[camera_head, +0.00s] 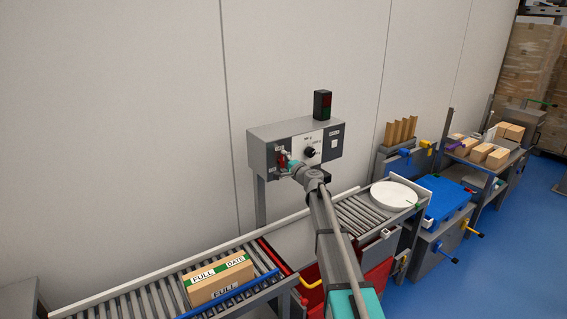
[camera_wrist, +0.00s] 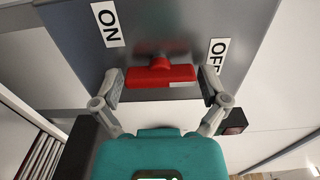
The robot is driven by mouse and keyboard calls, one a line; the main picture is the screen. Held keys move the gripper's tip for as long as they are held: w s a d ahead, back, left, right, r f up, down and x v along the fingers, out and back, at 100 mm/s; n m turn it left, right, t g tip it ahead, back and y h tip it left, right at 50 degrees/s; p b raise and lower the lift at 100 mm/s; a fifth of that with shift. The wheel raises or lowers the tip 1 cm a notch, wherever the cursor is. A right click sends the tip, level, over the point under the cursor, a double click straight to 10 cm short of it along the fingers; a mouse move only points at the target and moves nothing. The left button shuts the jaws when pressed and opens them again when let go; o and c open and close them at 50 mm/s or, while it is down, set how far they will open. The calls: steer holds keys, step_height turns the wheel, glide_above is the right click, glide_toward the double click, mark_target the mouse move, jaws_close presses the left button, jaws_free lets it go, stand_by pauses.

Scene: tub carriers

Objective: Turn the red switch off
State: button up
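The red switch (camera_wrist: 160,73) is a red bar handle on the grey control box, seen large in the wrist view. An ON label (camera_wrist: 107,23) is at its upper left and an OFF label (camera_wrist: 215,57) at its right. My gripper (camera_wrist: 161,88) has its two fingers spread, one at each end of the red bar. The fingertips are close to the bar's ends; whether they touch it I cannot tell. In the head view, my gripper (camera_head: 292,165) is at the left part of the control box (camera_head: 262,147), with the red switch (camera_head: 282,158) partly hidden behind it.
A black knob (camera_head: 310,152) and a dark signal lamp (camera_head: 322,105) are on the control box. Below are a roller conveyor with a FULL carton (camera_head: 218,280) and a white round turntable (camera_head: 394,195). More benches with boxes stand at right. Blue floor is open at far right.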

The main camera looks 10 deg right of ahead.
steer(key=shift+s, duration=0.1)
stand_by(0.3)
steer(key=v, duration=1.2)
stand_by(0.3)
steer(key=s+a+f+n+g+b, duration=0.1)
steer(key=s+a+f+n+g, duration=0.45)
steer(key=s, duration=0.25)
steer(key=s+a+f+n+g+b, duration=0.1)
steer(key=s+a+f+n+g, duration=0.35)
steer(key=s+f, duration=0.35)
steer(key=s+d+f+n+g+h, duration=0.1)
steer(key=s+d+f+g+h, duration=0.1)
steer(key=s, duration=0.8)
steer(key=s+d+f+n+g+h+b, duration=0.1)
steer(key=s+f+g+h, duration=0.3)
steer(key=s, duration=0.6)
step_height(320, 180, down, 2)
steer(key=shift+s+d+f+n+h, duration=0.1)
steer(key=shift+s+d+n+h, duration=0.2)
steer(key=shift+d+n+h, duration=0.45)
steer(key=shift+d, duration=0.1)
